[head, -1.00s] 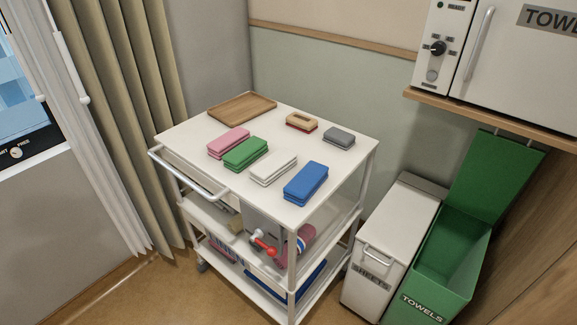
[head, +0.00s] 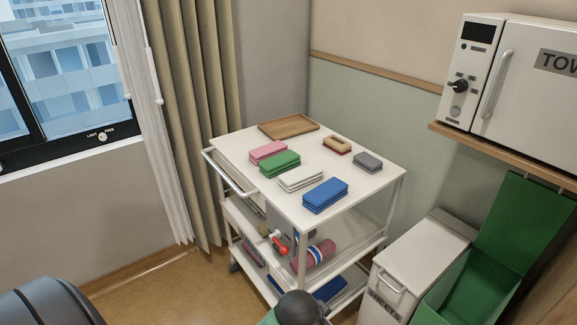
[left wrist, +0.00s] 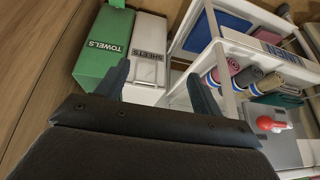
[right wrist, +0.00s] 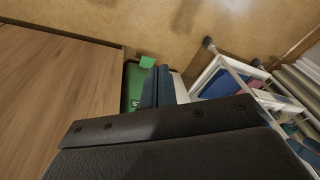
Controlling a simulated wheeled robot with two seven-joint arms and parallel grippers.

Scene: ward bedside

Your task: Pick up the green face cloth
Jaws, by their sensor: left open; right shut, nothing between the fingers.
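The green face cloth (head: 279,163) lies folded on the top of the white trolley (head: 293,198), in the head view. It is between a pink folded cloth (head: 268,152) and a white one (head: 300,179). My left gripper (left wrist: 160,90) is open and empty, pointing toward the bins and the trolley's lower shelves. My right gripper (right wrist: 157,86) is shut with nothing in it, above the floor near the green bin. Neither gripper shows in the head view, and the green cloth shows in neither wrist view.
A blue cloth (head: 325,195), a grey cloth (head: 367,161), a tan-and-red item (head: 337,145) and a wooden tray (head: 289,126) share the trolley top. The trolley handle (head: 230,175) faces left. A sheets bin (head: 425,247) and an open green towels bin (head: 480,285) stand right.

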